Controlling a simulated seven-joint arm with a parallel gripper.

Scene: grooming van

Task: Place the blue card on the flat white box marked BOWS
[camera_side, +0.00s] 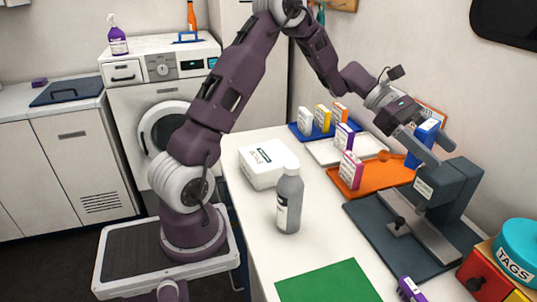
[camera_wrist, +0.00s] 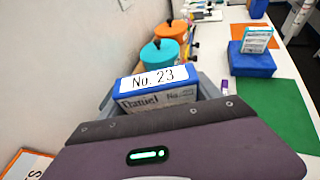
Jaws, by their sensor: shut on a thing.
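My gripper (camera_side: 424,146) is shut on the blue card (camera_side: 427,129), a thick blue block with a white label. I hold it above the back right of the counter, near the wall and by the orange tray. In the wrist view the blue card (camera_wrist: 158,92) reads "No. 23" and "Daniel" between my fingers (camera_wrist: 160,96). A flat white box (camera_side: 265,164) lies on the counter to the left, well apart from my gripper. Its dark lettering is too small to read surely. Its top looks bare.
A grey bottle (camera_side: 289,203) stands beside the white box. A dark press (camera_side: 448,186) stands just below my gripper. Cards stand on the blue, white and orange (camera_side: 372,178) trays. A green mat (camera_side: 328,284) lies in front. A teal TAGS pot (camera_side: 517,255) is at right.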

